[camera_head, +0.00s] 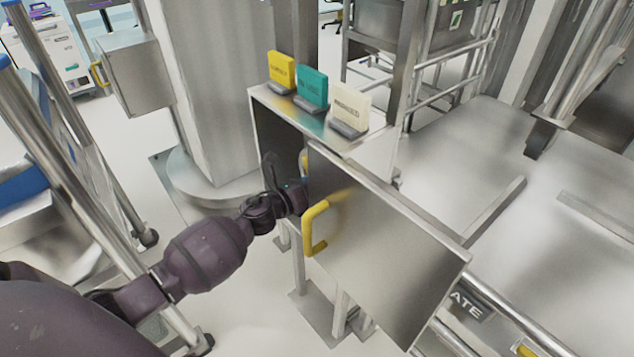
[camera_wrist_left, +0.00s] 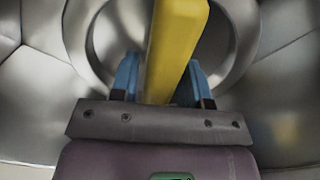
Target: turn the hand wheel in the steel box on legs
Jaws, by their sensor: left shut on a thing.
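The steel box on legs (camera_head: 378,152) stands in the middle of the head view, its door (camera_head: 385,250) with a yellow handle (camera_head: 315,228) swung open. My left gripper (camera_head: 301,188) reaches into the box's open front, beside the door edge. In the left wrist view its blue fingers (camera_wrist_left: 162,82) are shut on a yellow bar of the hand wheel (camera_wrist_left: 176,40), one finger on each side. A round steel ring shows behind the bar. In the head view the door and my wrist hide most of the wheel. My right gripper is not in view.
Yellow (camera_head: 281,70), teal (camera_head: 312,86) and cream (camera_head: 350,106) signs stand on the box top. A thick steel column (camera_head: 205,90) rises behind left. The open door juts out to the right of my left forearm. A steel platform (camera_head: 560,190) lies right.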

